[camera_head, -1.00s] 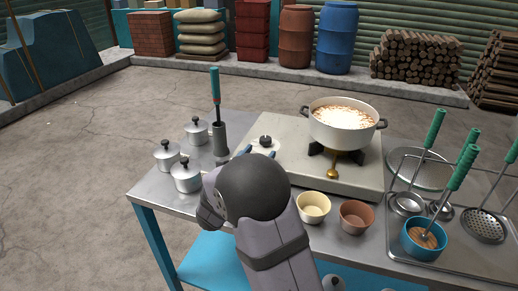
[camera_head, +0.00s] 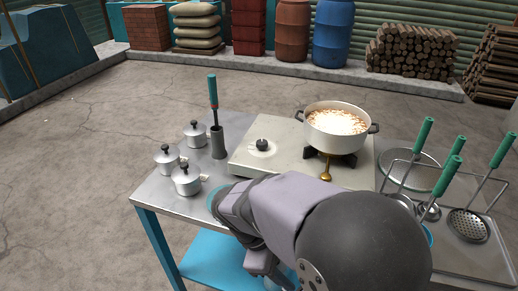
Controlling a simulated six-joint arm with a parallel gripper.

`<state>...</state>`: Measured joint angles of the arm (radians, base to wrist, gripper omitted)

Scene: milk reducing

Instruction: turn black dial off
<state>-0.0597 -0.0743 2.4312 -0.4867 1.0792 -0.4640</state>
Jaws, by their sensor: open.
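The black dial (camera_head: 262,145) sits on a pale round plate at the left of the grey stove (camera_head: 283,166). It is uncovered, and its exact setting is too small to read. A white pot (camera_head: 337,128) with pale, foamy contents stands on the burner at the stove's right. No flame shows under it. My gripper (camera_head: 264,268) is below and in front of the stove, at the near table edge, well apart from the dial. My own arm partly hides it, its jaws look open, and I see nothing held.
Several small lidded pots (camera_head: 186,180) and a dark grey holder (camera_head: 218,142) with a green-handled tool stand left of the stove. A brass knob (camera_head: 326,168) is at the stove front. My arm covers the near right of the table.

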